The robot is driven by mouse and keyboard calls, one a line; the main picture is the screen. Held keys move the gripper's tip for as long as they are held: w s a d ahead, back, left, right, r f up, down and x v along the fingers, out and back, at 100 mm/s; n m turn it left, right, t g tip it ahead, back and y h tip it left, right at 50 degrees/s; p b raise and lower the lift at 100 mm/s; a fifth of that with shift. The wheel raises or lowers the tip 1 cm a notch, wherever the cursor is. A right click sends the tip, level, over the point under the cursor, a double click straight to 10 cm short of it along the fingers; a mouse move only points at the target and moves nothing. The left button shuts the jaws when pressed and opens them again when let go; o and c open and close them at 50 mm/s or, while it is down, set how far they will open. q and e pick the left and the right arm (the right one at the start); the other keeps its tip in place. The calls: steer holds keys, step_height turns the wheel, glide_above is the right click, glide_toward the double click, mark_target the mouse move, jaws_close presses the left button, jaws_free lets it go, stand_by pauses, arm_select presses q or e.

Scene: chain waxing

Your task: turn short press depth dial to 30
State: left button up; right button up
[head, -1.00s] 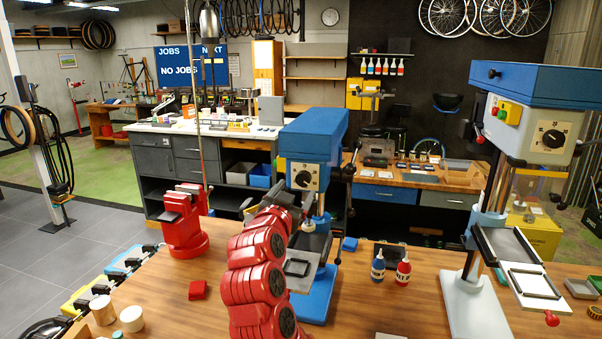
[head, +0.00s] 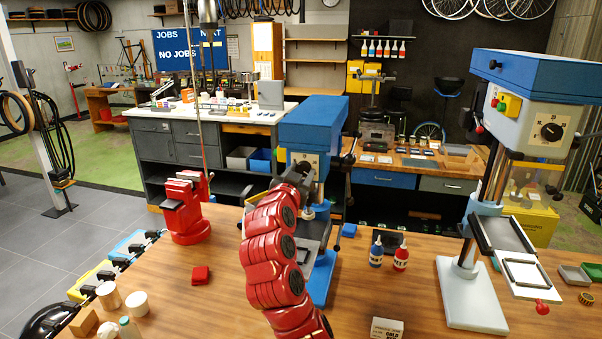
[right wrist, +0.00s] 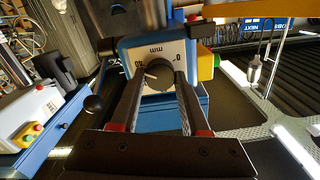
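The short press (head: 315,123) is the smaller blue-topped drill press at the middle of the bench. Its dial is hidden behind my right gripper (head: 300,176) in the head view. In the right wrist view the black round dial (right wrist: 158,78) shows on a white face, upside down, with "mm", "40" and "0" legible. A pale pointer mark lies on the dial's left side, towards the "40". My right gripper (right wrist: 160,82) is open, with its two dark fingers apart and their tips on either side of the dial; contact cannot be told. My left gripper is not in view.
A taller blue-topped press (head: 545,85) with its own dial stands at the right. A red vise (head: 186,205) is at the left. A blue bottle (head: 376,251), a red bottle (head: 401,256) and a small white box (head: 386,328) stand right of the short press.

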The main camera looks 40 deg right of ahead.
jaws_close()
steer(key=shift+f+n+b, duration=0.1)
steer(key=shift+n+b, duration=0.85)
steer(key=shift+n, duration=0.25)
steer(key=n+b, duration=0.1)
steer(key=n, duration=0.1)
steer(key=shift+n, duration=0.3)
steer(key=n, duration=0.3)
steer(key=shift+n, duration=0.3)
steer(key=shift+n+p, duration=0.5)
steer(key=shift+n, duration=1.1)
